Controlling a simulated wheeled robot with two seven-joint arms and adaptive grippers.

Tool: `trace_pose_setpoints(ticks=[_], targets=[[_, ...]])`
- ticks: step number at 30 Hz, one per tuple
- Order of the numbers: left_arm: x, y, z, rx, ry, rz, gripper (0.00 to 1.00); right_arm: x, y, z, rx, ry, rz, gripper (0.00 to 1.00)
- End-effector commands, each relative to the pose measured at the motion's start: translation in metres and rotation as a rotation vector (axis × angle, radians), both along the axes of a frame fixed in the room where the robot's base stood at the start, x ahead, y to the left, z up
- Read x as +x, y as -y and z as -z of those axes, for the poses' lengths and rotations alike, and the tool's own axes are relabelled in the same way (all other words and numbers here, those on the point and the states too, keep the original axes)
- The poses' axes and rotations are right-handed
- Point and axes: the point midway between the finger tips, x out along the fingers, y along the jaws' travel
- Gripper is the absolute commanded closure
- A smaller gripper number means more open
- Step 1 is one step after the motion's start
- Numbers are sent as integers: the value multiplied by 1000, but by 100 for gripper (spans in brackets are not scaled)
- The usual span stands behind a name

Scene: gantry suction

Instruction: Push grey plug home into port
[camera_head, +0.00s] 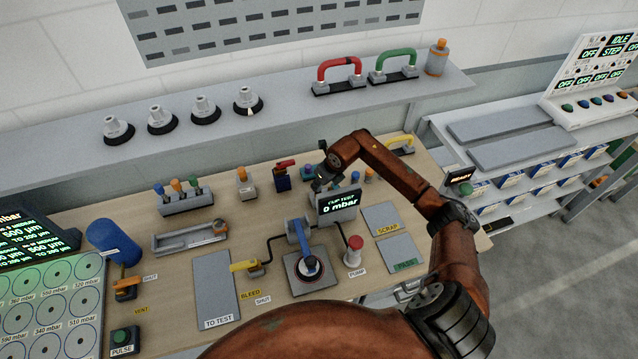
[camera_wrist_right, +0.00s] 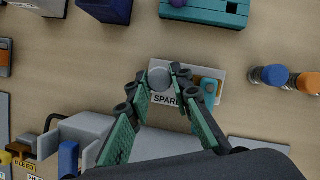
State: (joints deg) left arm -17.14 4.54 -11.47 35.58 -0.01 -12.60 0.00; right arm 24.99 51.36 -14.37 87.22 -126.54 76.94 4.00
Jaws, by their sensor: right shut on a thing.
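The round grey plug (camera_wrist_right: 160,76) shows in the right wrist view between the fingertips of my right gripper (camera_wrist_right: 166,80). The green-padded fingers are closed in on it. It is over the left part of a white plate labelled SPARE (camera_wrist_right: 184,97), and I cannot tell whether it touches the plate. A teal block (camera_wrist_right: 203,13) lies beyond, with a purple knob on it and a dark slot at its right; I cannot tell if this is the port. In the head view my right gripper (camera_head: 323,182) is behind the cup test display (camera_head: 339,203). My left gripper is not in view.
Beside the SPARE plate are a blue peg (camera_wrist_right: 273,76) and an orange peg (camera_wrist_right: 308,83). A dark blue block with a red lever (camera_head: 283,178) stands left of the gripper. The display and a blue-armed test stand (camera_head: 303,252) are in front. Bare bench lies between block and plate.

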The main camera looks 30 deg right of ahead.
Motion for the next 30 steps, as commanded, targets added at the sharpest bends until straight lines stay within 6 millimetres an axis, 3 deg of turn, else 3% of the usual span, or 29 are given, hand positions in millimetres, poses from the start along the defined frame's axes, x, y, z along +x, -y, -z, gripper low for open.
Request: trace_pose_setpoints(ticks=[18,30], targets=[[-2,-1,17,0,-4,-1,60,0,0,22,-1,0,-1,100],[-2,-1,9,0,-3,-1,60,0,0,8,1,0,-1,100]])
